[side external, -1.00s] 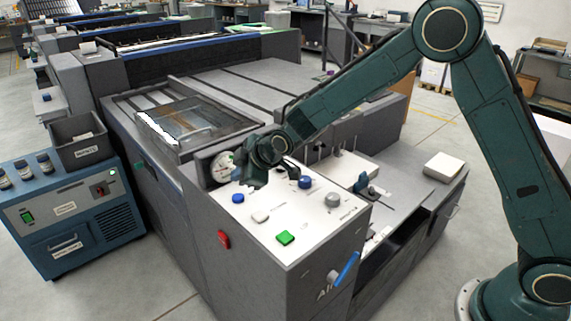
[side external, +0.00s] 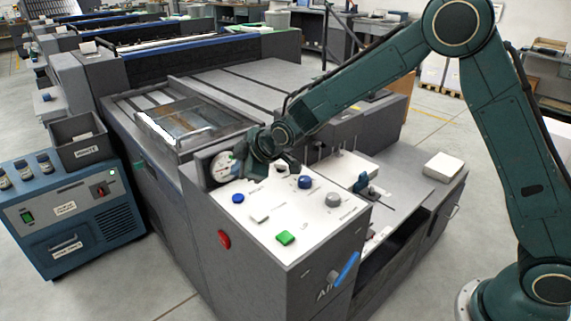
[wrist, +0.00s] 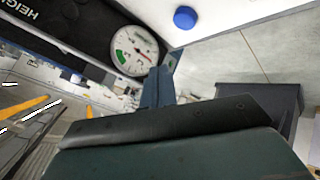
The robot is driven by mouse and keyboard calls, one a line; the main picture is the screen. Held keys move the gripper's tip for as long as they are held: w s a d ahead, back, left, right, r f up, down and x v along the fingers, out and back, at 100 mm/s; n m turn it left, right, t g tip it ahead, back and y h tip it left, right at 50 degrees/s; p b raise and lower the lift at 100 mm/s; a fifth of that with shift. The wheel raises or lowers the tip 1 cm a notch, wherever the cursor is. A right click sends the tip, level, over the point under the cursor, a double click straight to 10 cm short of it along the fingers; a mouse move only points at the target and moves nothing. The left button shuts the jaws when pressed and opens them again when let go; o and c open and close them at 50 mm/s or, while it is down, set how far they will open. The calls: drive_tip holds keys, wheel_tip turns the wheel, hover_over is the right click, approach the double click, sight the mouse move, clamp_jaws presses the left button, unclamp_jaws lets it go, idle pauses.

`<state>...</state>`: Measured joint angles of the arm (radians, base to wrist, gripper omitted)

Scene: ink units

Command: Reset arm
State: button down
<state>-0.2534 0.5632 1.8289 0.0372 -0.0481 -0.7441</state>
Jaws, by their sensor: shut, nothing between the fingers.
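My gripper (side external: 256,172) is shut and empty. In the side view it hangs just above the back left of the white control panel (side external: 262,216), close to the round dial gauge (side external: 221,167). In the wrist view the closed fingers (wrist: 168,70) point toward the gauge (wrist: 133,50) and a blue button (wrist: 185,17). Whether the fingertips touch anything cannot be told. The panel also carries a blue button (side external: 238,198), a pale button (side external: 260,217), a green button (side external: 285,237), a blue knob (side external: 305,181) and a grey knob (side external: 333,199).
A red button (side external: 224,239) and a blue lever (side external: 346,270) are on the console's sides. A glass-topped tray (side external: 188,123) lies behind the gauge. A blue unit (side external: 75,215) with a grey bin (side external: 80,140) stands left. A white block (side external: 443,167) sits right.

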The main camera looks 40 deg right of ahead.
drive_tip(key=s+d+r+m+g+h, duration=0.1)
drive_tip(key=s+d+r+m, duration=0.2)
drive_tip(key=s+d+r, duration=0.35)
drive_tip(key=s+d+r+m+g, duration=0.1)
drive_tip(key=s+d+r+m, duration=0.2)
drive_tip(key=s+r, duration=0.7)
drive_tip(key=s+d+f+m, duration=0.1)
drive_tip(key=s+d+m, duration=0.1)
drive_tip(key=s, duration=1)
drive_tip(key=s+d+f+m+g+h, duration=0.1)
drive_tip(key=s+d+m, duration=0.1)
drive_tip(key=s, duration=1)
drive_tip(key=shift+d+f+m, duration=0.3)
drive_tip(key=shift+m, duration=0.3)
